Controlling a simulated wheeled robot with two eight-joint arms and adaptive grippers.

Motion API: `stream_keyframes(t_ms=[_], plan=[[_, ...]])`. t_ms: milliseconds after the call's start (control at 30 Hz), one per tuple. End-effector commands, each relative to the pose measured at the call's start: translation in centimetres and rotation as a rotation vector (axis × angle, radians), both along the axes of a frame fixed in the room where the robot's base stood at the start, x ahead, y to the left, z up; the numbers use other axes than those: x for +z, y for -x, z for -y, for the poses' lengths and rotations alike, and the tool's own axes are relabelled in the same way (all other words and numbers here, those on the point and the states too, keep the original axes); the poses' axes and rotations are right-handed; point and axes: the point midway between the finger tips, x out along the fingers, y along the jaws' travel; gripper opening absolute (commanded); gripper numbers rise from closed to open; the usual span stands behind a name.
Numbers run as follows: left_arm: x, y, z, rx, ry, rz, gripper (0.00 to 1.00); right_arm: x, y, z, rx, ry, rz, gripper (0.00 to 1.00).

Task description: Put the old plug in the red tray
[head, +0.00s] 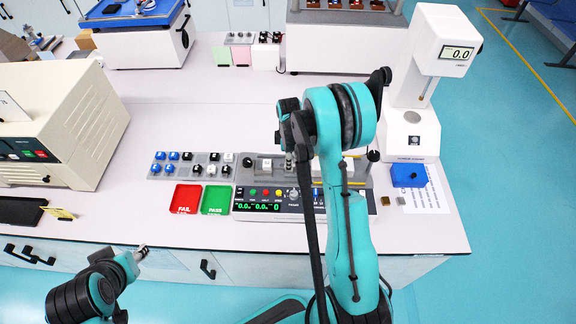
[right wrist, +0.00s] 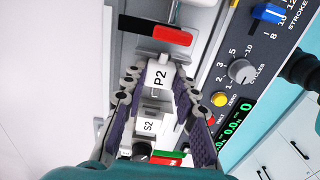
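In the right wrist view a white plug marked P2 (right wrist: 158,76) lies between the fingertips of my right gripper (right wrist: 158,82), with a finger close along each side. Whether the fingers press on it I cannot tell. A white block marked S2 (right wrist: 149,125) sits beside it, also between the fingers. The red tray (head: 186,198), marked FAIL, looks empty and lies left of the tester. My left gripper (head: 141,253) is low at the left, away from the table objects; its finger state is unclear.
A green PASS tray (head: 215,200) stands between the red tray and the tester. A grey rack (head: 183,168) with blue, white and black plugs lies behind the trays. A red-tipped lever (right wrist: 172,35) is close ahead of P2. A beige machine (head: 60,125) stands at left, a white gauge stand (head: 412,100) at right.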

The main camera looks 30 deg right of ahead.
Motion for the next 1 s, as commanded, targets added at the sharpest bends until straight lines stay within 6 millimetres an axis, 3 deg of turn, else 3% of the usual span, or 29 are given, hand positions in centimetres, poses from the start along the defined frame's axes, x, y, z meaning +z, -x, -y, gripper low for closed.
stream_keyframes(t_ms=[367,1000], plan=[[0.3,0.0,0.0,0.000,0.000,0.000,0.40,0.5,0.0,0.0,0.000,0.000,0.000,0.03],[3.0,0.0,0.0,0.000,0.000,0.000,0.40,5.8,0.0,0.0,0.000,0.000,0.000,0.03]])
